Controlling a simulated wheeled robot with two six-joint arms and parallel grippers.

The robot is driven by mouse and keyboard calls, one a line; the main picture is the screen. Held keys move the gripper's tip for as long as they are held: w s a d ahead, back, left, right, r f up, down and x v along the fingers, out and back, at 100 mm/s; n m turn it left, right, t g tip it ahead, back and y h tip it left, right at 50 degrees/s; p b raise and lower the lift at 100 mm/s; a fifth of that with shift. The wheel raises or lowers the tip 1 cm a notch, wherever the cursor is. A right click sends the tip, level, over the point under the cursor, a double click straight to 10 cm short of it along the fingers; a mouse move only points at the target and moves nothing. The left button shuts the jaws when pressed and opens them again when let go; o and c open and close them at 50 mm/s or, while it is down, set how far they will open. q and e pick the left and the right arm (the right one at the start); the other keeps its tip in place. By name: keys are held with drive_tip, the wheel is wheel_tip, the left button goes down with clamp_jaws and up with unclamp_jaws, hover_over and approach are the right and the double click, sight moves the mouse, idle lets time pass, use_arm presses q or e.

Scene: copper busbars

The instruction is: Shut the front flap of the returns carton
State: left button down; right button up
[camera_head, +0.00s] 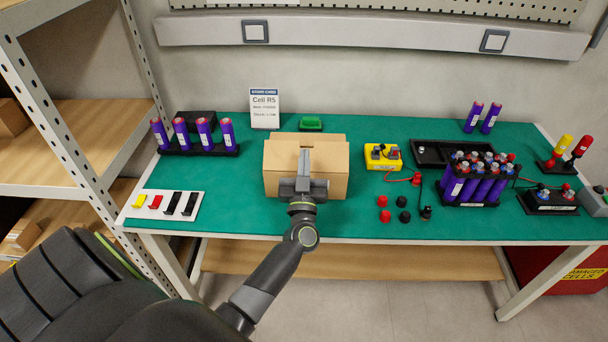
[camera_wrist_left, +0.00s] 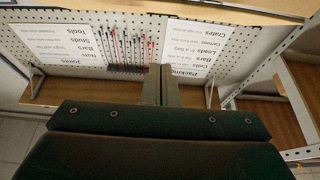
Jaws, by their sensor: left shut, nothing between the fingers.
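The returns carton (camera_head: 334,184), a tan cardboard box, stands on the green-topped workbench in the middle of the head view. Its top looks covered by flaps lying roughly flat, with a narrow strip showing along the back edge. My left gripper (camera_head: 305,155) reaches in from the front, and its fingers lie over the middle of the carton's top. It is shut and empty; the fingers also show pressed together in the left wrist view (camera_wrist_left: 161,85). The gripper hides part of the front flap and front face. I cannot tell whether it touches the flap. My right gripper is not in view.
On the bench (camera_head: 240,222), purple cells (camera_head: 204,133) stand in a black rack left of the carton. A sign (camera_head: 265,108) and green item (camera_head: 311,123) are behind it. A yellow meter (camera_head: 382,157), loose caps and a cell pack (camera_head: 472,187) are to the right.

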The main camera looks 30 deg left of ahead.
use_arm(q)
drive_tip(key=w+a, duration=0.1)
drive_tip(key=w+f+b, duration=0.1)
drive_tip(key=w, duration=0.1)
drive_tip(key=shift+a+f, duration=0.1)
drive_tip(key=shift+a, duration=0.3)
drive_tip(key=shift+w+a+f, duration=0.25)
drive_tip(key=shift+w+f, duration=0.2)
drive_tip(key=shift+f, duration=0.1)
